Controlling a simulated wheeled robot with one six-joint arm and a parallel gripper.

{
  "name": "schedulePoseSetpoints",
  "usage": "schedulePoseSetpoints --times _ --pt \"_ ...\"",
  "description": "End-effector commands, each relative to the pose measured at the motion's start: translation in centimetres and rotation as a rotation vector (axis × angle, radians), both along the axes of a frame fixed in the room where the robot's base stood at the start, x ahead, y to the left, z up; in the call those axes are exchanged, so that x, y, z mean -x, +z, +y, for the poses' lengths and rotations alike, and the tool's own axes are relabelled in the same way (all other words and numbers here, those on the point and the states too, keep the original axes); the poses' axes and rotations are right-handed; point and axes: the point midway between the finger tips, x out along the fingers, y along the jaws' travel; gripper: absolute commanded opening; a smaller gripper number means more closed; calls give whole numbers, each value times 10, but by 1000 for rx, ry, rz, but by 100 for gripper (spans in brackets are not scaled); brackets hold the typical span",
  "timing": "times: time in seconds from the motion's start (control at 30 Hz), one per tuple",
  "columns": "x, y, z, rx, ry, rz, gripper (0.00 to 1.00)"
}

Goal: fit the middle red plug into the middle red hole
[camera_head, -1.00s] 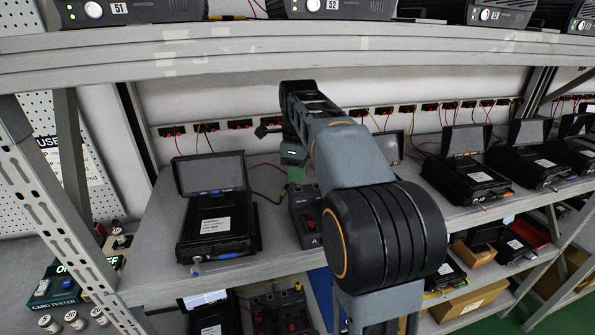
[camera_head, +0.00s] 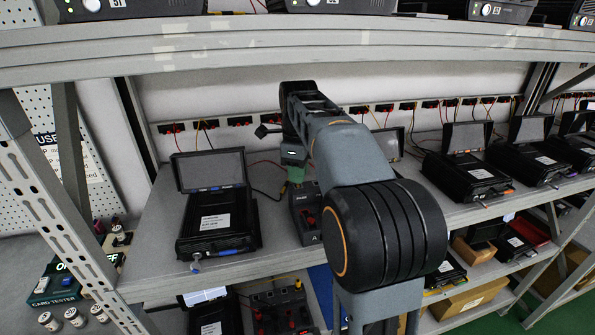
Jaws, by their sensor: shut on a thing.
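A black test box (camera_head: 307,237) marked A stands on the middle shelf, partly behind my arm. Red parts (camera_head: 310,221) show on its top; single plugs and holes are too small to tell apart. My gripper (camera_head: 296,174) is over the back of this box, with green at its tip. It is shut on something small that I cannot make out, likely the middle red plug. The middle red hole cannot be made out. Whether the held thing touches the box cannot be told.
A black unit with a raised screen (camera_head: 217,222) stands left of the box; more such units (camera_head: 470,173) stand right. Sockets with leads (camera_head: 240,121) line the back wall. The upper shelf beam (camera_head: 300,60) crosses above. Another box with red parts (camera_head: 283,311) sits below.

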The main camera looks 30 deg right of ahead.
Motion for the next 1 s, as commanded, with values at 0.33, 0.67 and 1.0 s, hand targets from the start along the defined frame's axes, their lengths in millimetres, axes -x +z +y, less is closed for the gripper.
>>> schedulePoseSetpoints --times 0.33,0.67,1.0 --pt "0 -2 0 0 0 0 6" --pt "0 -8 0 0 0 0 6" --pt "0 -8 0 0 0 0 6"
